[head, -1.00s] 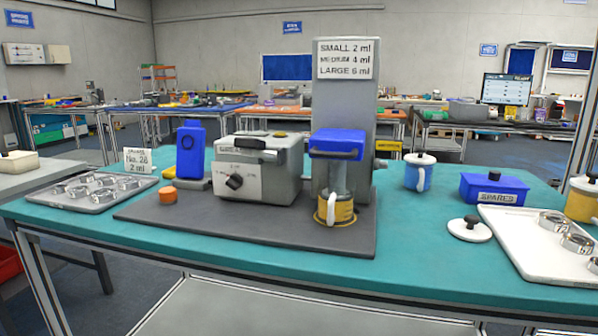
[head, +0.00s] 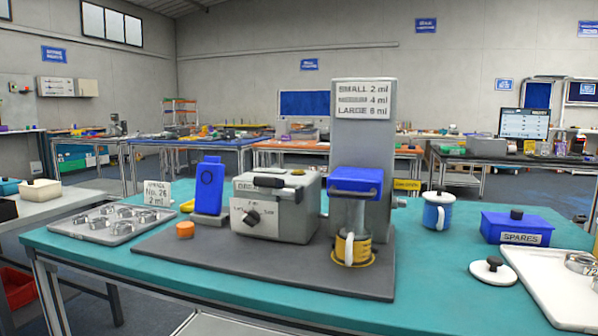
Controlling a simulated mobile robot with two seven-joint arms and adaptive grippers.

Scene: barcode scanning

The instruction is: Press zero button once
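No button marked zero can be made out. A small orange round piece (head: 184,230) sits at the left front of the dark grey base plate (head: 250,268); I cannot tell whether it is a button. Behind it stands an upright blue device (head: 208,188) with a dark ring on its face. A grey box (head: 292,220) with a black knob (head: 251,219) and a black top handle stands in the middle. To its right, a grey column unit with a blue head (head: 354,183) stands over a yellow cup (head: 346,250). Neither of my grippers is in view.
A tray of metal rings (head: 125,237) lies at the left of the teal table (head: 440,315), with a sign card (head: 157,193) behind. At the right are a blue mug (head: 438,212), a blue SPARES box (head: 516,228), a white lid (head: 493,271) and a white tray (head: 540,290).

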